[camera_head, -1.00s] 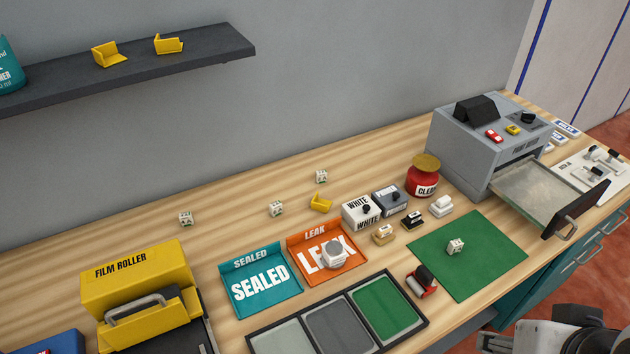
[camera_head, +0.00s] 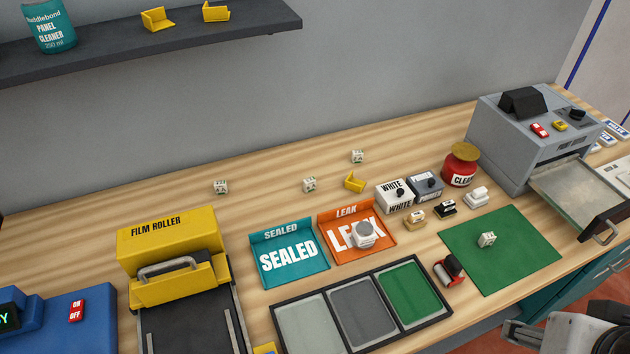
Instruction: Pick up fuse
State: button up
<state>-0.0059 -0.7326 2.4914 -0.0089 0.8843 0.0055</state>
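No thing in view is labelled as a fuse, and I cannot tell which item it is. Several small white cubes with dark green marks are in view: one on the green mat (camera_head: 487,239), one at the back (camera_head: 358,156), one behind the orange LEAK tray (camera_head: 310,185) and one at the back left (camera_head: 221,187). A round white-grey piece (camera_head: 363,234) sits on the LEAK tray. Part of my arm shows at the bottom right corner; I make out no fingertips there.
A teal SEALED tray (camera_head: 289,280), a three-part dark tray (camera_head: 449,313), a yellow film roller machine (camera_head: 170,236) and a red-handled roller (camera_head: 449,271) stand on the bench. A grey machine (camera_head: 520,140) has its drawer (camera_head: 585,190) pulled out at right. Bare wood lies along the back.

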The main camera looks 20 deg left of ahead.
jog(key=w+a+r+n+t, duration=0.1)
jog(key=w+a, duration=0.1)
jog(key=w, duration=0.8)
jog(key=w+a+n+t, duration=0.1)
jog(key=w+a, duration=0.1)
jog(key=w, duration=0.7)
jog(key=w+a+f+n+t+y, duration=0.1)
jog(key=w+a+f+n+y, duration=0.2)
jog(key=w+a, duration=0.85)
jog(key=n+g+y, duration=0.3)
jog(key=n+y, duration=0.3)
send_near(309, 185)
jog(key=shift+w+a+f, duration=0.35)
jog(key=shift+w+f, duration=0.05)
jog(key=shift+f, duration=0.2)
jog(key=shift+w+a+f, duration=0.35)
jog(key=shift+w+f, duration=0.1)
jog(key=shift+f, duration=0.15)
